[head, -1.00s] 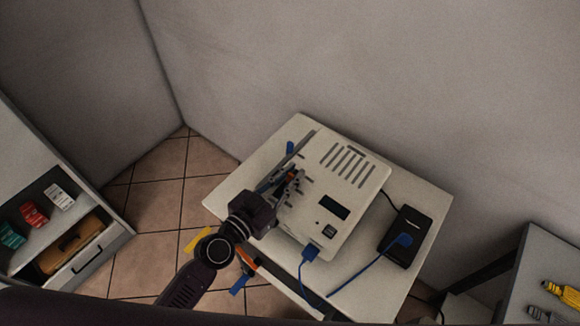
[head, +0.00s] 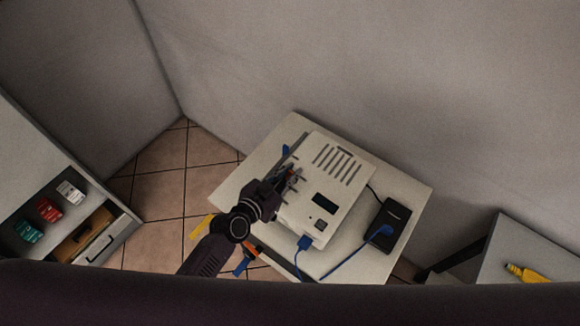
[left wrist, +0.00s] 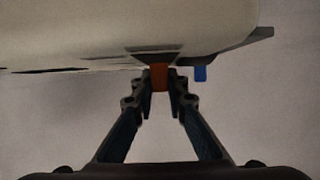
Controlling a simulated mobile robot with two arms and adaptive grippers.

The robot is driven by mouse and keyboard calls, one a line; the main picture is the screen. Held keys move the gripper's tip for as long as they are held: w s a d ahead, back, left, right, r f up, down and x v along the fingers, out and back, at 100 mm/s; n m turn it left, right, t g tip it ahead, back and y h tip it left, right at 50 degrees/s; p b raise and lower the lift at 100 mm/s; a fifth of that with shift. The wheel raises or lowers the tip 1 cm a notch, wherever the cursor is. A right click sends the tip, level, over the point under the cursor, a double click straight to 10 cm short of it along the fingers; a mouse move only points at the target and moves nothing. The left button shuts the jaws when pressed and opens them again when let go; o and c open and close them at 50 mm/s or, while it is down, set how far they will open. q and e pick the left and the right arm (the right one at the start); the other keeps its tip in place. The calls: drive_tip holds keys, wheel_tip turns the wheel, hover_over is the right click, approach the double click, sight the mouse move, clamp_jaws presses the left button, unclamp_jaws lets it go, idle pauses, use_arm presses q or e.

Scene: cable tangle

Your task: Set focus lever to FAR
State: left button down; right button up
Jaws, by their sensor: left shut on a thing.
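The white projector-like device (head: 348,168) sits on a small white table, with vent slots, a dark display and a button on top. My left gripper (head: 290,174) is at the device's left side. In the left wrist view, its fingertips (left wrist: 160,84) are shut on a small orange-brown tab, which looks like the focus lever (left wrist: 160,74), under the device's pale edge. A small blue piece (left wrist: 200,74) is just right of the fingers. Any FAR marking is hidden or too small to read. My right gripper is not in view.
A blue cable plug (head: 304,243) is at the device's front, and a black power box (head: 394,222) lies to its right with a blue cable. A cabinet with an open drawer (head: 104,240) stands at left. A grey surface with a yellow connector (head: 524,272) is at right. The wall is close behind.

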use_arm(q)
drive_tip(key=shift+w+r, duration=0.1)
drive_tip(key=c, duration=1.9)
unclamp_jaws()
drive_tip(key=v, duration=1.2)
